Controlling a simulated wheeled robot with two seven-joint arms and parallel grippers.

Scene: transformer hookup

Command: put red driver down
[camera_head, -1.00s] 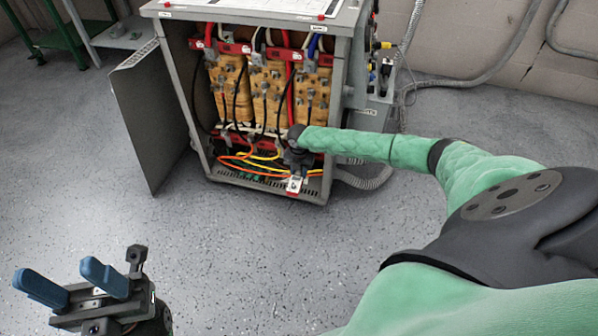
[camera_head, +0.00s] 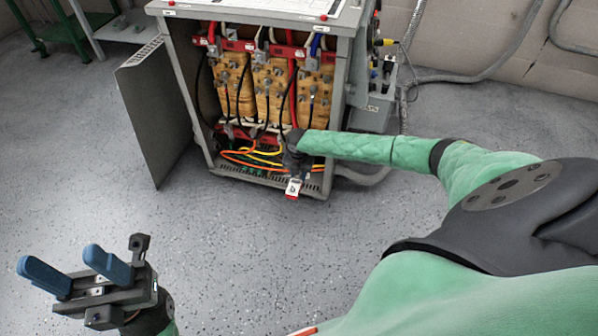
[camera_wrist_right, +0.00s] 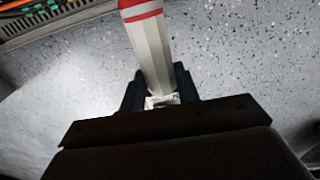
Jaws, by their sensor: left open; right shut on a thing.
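The red driver shows in the right wrist view as a pale grey shaft-like body (camera_wrist_right: 151,50) with a red band and red end. My right gripper (camera_wrist_right: 160,92) is shut on it. In the head view, my right gripper (camera_head: 294,165) is at the lower front of the open transformer cabinet (camera_head: 205,130), with a small white and red part (camera_head: 293,187) showing below it. The driver's far end is cut off in the wrist view. My left gripper (camera_head: 77,270) is open and empty, with blue fingers, above the floor at lower left.
The cabinet door (camera_head: 152,115) stands open to the left. Coils (camera_head: 270,92) and coloured cables (camera_head: 250,158) fill the cabinet. A grey hose (camera_head: 480,68) runs along the wall. A green-framed bench (camera_head: 75,35) stands at upper left. The floor (camera_head: 210,255) in front is clear.

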